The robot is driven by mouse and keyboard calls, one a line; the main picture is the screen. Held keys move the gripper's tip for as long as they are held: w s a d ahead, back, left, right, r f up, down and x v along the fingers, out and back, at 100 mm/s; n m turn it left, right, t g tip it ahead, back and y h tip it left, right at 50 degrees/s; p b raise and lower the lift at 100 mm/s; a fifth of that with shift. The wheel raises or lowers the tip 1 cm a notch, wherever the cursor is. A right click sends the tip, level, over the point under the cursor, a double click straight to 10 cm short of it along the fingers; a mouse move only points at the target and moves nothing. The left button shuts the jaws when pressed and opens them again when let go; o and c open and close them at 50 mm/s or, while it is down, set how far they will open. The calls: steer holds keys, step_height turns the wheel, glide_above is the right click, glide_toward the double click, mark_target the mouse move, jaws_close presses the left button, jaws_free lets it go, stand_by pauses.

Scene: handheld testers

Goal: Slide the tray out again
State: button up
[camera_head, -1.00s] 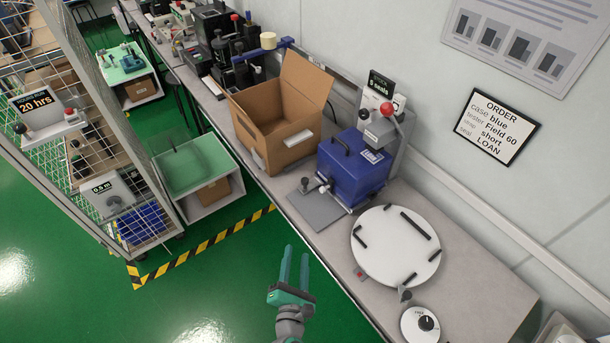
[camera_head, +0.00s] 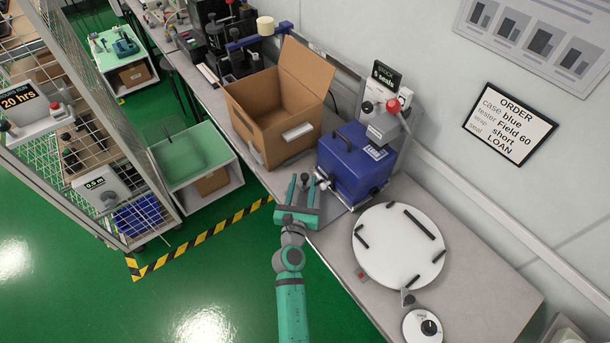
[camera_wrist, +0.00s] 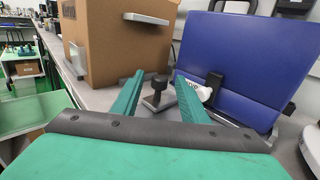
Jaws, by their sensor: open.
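The grey tray (camera_head: 331,211) is a flat plate at the bench's front edge, in front of the blue case (camera_head: 356,166). A dark knob (camera_wrist: 158,84) on a small grey base stands upright at the tray. My gripper (camera_head: 304,184) is open and over the tray, with its fingers pointing toward the knob. In the wrist view the knob shows between the two green fingertips (camera_wrist: 159,79), with gaps on both sides. I cannot tell whether the fingers reach around it. My gripper hides much of the tray in the head view.
An open cardboard box (camera_head: 277,118) stands close to the left of my gripper. A white round turntable (camera_head: 398,250) with black pegs lies to the right. The press with a red knob (camera_head: 391,106) stands behind the blue case. The floor in front is clear.

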mark_target(305, 179)
steer(key=w, duration=0.2)
steer(key=shift+w, duration=0.4)
steer(key=shift+w+d, duration=0.2)
steer(key=shift+d, duration=0.1)
steer(key=shift+c, duration=0.6)
